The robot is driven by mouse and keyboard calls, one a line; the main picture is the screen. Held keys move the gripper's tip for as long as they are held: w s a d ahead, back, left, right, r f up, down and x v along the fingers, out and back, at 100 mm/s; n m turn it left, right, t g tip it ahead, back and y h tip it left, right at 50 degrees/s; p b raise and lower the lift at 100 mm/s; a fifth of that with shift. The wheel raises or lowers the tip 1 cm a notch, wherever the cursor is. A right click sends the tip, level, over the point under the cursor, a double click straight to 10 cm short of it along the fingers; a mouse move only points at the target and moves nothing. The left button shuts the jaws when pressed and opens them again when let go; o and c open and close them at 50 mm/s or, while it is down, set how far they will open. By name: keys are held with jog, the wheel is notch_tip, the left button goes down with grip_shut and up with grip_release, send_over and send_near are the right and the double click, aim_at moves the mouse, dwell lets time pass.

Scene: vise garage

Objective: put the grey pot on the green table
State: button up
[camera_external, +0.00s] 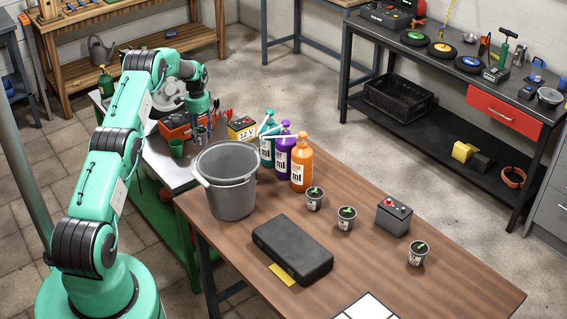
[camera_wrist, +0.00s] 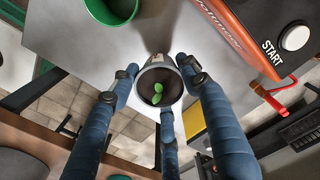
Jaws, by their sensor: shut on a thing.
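My gripper (camera_external: 203,133) has its three blue fingers closed around a small grey pot (camera_wrist: 152,76) with dark soil and a green seedling. The pot is upright in the wrist view (camera_wrist: 160,100), between the fingertips. In the external view the fingers mostly hide it. It is over the grey metal top of the table with a green frame (camera_external: 182,181), at the left end of the wooden table. I cannot tell whether the pot's base touches the top. Similar potted seedlings stand on the wooden table: one (camera_external: 314,203), another (camera_external: 346,222) and a third (camera_external: 417,258).
A green cup (camera_external: 177,148) and a red START unit (camera_external: 175,128) stand close to my gripper. A yellow-and-black battery (camera_external: 242,130) is to its right. A large grey bucket (camera_external: 232,200), bottles (camera_external: 301,170) and a black case (camera_external: 292,250) occupy the wooden table (camera_external: 440,292).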

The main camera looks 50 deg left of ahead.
aim_at(201, 139)
jog(key=shift+f+b, duration=0.3)
jog(key=shift+f, duration=1.45)
jog(key=shift+f, duration=0.1)
jog(key=o, duration=1.2)
notch_tip(201, 139, up, 12)
jog(key=shift+r+p, duration=0.1)
jog(key=shift+p, duration=0.7)
